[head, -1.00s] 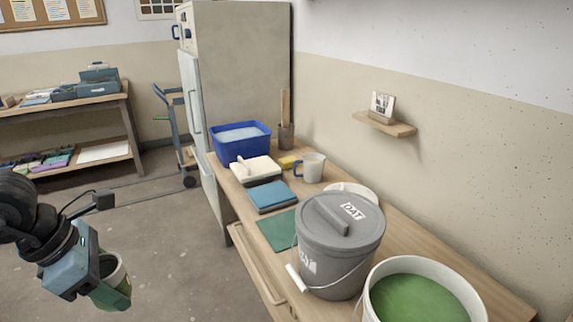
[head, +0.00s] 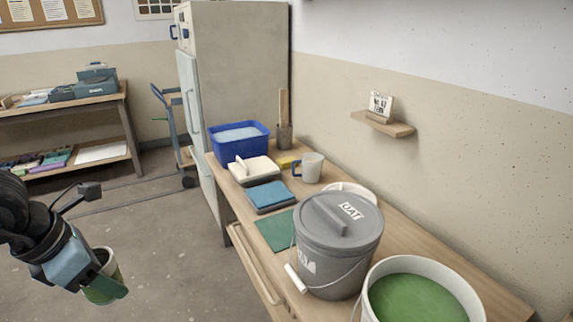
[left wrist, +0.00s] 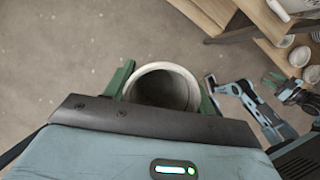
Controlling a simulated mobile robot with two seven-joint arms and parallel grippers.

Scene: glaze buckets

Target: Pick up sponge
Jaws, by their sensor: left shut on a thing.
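The small yellow sponge (head: 286,162) lies on the wooden bench, between the white block with a handle and the jug; it is partly hidden. My left gripper (head: 104,284) is at the lower left of the head view, out over the floor and well away from the sponge. Its green fingers are shut on a pale cup (head: 99,293). In the left wrist view the round cup (left wrist: 163,68) stands between the fingers, its mouth facing the camera and its inside dark.
Around the sponge are a blue water tub (head: 240,145), the white block (head: 251,171), a jug (head: 312,168) and a blue pad (head: 267,195). A lidded grey bucket (head: 335,250) and an open bucket of green glaze (head: 420,305) fill the near bench. Floor at left is clear.

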